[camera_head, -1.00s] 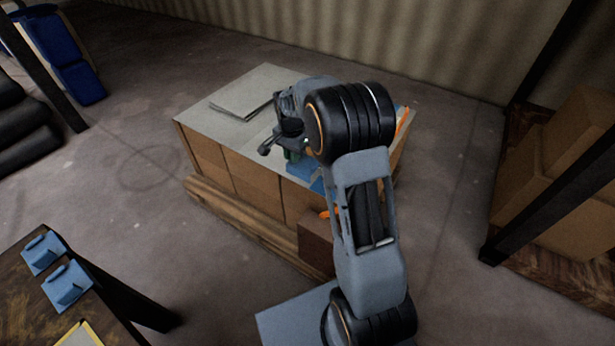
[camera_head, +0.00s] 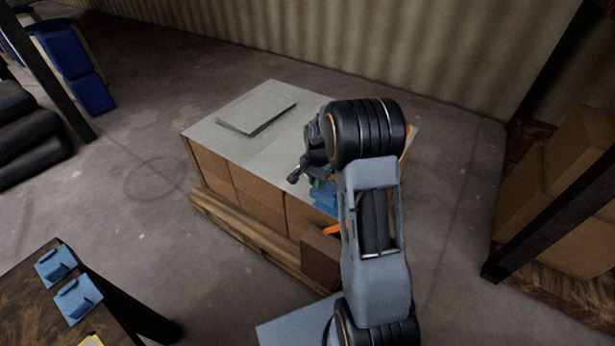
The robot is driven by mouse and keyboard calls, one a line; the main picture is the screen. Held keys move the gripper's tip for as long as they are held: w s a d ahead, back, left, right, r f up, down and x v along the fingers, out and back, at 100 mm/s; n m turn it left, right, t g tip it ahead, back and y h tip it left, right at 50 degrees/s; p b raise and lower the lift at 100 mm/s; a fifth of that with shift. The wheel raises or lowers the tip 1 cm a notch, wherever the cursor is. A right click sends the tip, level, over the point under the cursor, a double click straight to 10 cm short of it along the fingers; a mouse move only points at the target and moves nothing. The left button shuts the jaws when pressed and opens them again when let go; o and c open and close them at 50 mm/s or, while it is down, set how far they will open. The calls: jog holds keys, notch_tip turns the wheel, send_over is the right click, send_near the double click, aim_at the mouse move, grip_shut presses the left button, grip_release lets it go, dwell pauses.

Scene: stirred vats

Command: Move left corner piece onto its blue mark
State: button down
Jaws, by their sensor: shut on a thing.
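A stack of brown cartons (camera_head: 250,195) on a wooden pallet has pale grey sheets on top. My gripper (camera_head: 316,181) is at the near right edge of the stack top, partly hidden behind my arm. It is shut on a blue corner piece (camera_head: 325,197), which shows just under the jaws at the edge. I cannot tell whether the piece touches the cartons. I cannot make out a blue mark; my arm covers that part of the stack.
Two more blue pieces (camera_head: 78,299) lie on a dark wooden table (camera_head: 30,310) at the lower left. A loose grey sheet (camera_head: 257,112) lies on the stack. Orange strap (camera_head: 332,230) shows by the near corner. A dark post (camera_head: 555,205) stands right. Floor between is clear.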

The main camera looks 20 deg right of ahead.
aim_at(318, 204)
jog(key=shift+s+d+f, duration=0.2)
jog(key=shift+d+f, duration=0.15)
jog(key=shift+f, duration=0.05)
jog(key=shift+f+b, duration=3)
jog(key=shift+f, duration=1.15)
jog(key=c, duration=1.1)
grip_release()
notch_tip(318, 204, up, 14)
jog(key=p, duration=0.4)
jog(key=s+a+r+n+t+p, duration=0.1)
jog(key=s+a+r+n+p, duration=0.2)
jog(key=s+r+p, duration=0.3)
jog(key=s+a+r+n+t+p, duration=0.1)
jog(key=s+a+r+n+p, duration=0.3)
jog(key=r, duration=1.1)
jog(key=s+a+r+n+t+p, duration=0.1)
jog(key=s+a+r+n+p, duration=0.2)
jog(key=s+r+p, duration=0.7)
jog(key=shift+s+a+r+n+t+p, duration=0.25)
jog(key=shift+r+n+p, duration=0.45)
jog(key=shift+p, duration=0.4)
